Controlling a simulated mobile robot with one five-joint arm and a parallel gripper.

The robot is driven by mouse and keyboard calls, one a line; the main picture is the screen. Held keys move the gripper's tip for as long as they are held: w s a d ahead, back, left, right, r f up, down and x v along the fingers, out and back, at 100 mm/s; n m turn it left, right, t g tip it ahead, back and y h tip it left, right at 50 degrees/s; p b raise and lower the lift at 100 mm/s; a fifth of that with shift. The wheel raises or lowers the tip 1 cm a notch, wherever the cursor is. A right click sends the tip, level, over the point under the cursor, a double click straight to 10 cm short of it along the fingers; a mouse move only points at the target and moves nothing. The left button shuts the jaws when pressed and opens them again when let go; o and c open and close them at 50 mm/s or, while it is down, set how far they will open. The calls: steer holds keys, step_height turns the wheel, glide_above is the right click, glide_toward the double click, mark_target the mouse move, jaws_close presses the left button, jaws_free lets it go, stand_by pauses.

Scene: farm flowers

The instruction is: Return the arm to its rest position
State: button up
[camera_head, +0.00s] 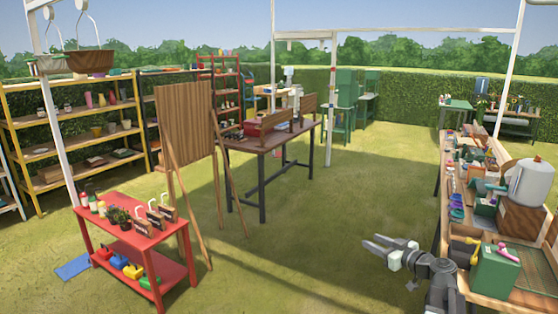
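My gripper (379,249) is at the lower right of the head view, at the end of my grey arm. It is held over the grass, to the left of the long wooden bench on the right. Its two grey fingers point left and stand apart, with nothing seen between them. It touches no object that I can see. The lower part of my arm is cut off by the bottom edge of the view.
A crowded bench (446,208) runs along the right, with a green box (495,272) near my arm. A red cart (130,240) stands at left, beside a wooden board (187,124). A dark table (254,147) is in the middle. Grass (345,195) between is clear.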

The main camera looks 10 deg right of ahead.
steer(key=s+a+f+n+g+y+p, duration=0.1)
steer(key=a+f+g, duration=0.15)
steer(key=a, duration=0.75)
steer(key=s+a+f+n+g+p, duration=0.15)
steer(key=a+g, duration=0.25)
steer(key=a, duration=0.7)
steer(key=s+a+f+n+g+y+p, duration=0.1)
steer(key=s+a+f+g, duration=0.15)
steer(key=a, duration=0.75)
steer(key=s+a+f+m+g+h, duration=0.1)
steer(key=s+a+f+g+h, duration=0.2)
steer(key=s+f, duration=0.2)
steer(key=s+d+f+m+g+h, duration=0.2)
steer(key=s+d+m+h, duration=0.2)
steer(key=d, duration=0.5)
steer(key=s+m, duration=0.2)
steer(key=m, duration=0.1)
steer(key=shift+f+m+g+h+p, duration=0.2)
steer(key=shift+m+g+h+p, duration=0.1)
steer(key=shift+m+p, duration=0.05)
